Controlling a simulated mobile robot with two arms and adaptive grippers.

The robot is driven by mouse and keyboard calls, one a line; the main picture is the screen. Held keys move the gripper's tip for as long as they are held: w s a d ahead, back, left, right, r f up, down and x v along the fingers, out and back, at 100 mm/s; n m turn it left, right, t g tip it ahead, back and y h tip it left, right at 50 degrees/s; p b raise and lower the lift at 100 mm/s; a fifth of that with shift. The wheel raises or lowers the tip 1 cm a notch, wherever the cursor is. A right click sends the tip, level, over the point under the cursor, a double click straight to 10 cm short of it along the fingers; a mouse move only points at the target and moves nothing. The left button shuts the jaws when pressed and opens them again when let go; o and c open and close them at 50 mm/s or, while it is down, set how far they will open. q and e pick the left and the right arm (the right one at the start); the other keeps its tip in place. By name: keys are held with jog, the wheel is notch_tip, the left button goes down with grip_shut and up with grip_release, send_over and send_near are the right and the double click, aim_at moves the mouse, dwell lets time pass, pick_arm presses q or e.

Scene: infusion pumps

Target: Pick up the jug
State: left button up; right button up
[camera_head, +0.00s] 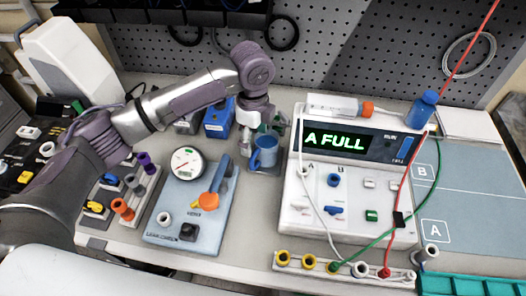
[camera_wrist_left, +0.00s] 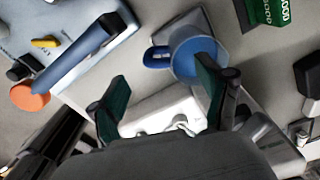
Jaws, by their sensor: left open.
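The blue jug (camera_head: 264,152) stands on a small grey pad between the gauge panel and the white pump unit. In the left wrist view the jug (camera_wrist_left: 190,48) shows its round blue top, with its handle toward the left. My left gripper (camera_head: 260,130) is at the jug, reaching down over it from behind. In the left wrist view the gripper (camera_wrist_left: 160,88) is open with nothing between its fingers. Its right finger overlaps the jug's near side in the picture; I cannot tell whether they touch. My right gripper is not in view.
The white pump unit (camera_head: 345,195) with the "A FULL" display is close on the right. The gauge panel (camera_head: 180,222) with an orange-and-blue lever is on the left. A blue box (camera_head: 219,118) stands behind. Green and red tubes cross the right side.

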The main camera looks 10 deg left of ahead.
aim_at(254, 152)
pick_arm(q)
jog(key=shift+f, duration=0.7)
jog(key=shift+f+p, duration=0.3)
jog(key=shift+f, duration=0.05)
jog(key=f, duration=0.1)
jog(key=f+p, duration=0.1)
jog(key=f, duration=0.1)
jog(key=shift+s+a+f, duration=0.1)
jog(key=shift+s+f, duration=0.1)
jog(key=shift+f, duration=0.6)
grip_shut()
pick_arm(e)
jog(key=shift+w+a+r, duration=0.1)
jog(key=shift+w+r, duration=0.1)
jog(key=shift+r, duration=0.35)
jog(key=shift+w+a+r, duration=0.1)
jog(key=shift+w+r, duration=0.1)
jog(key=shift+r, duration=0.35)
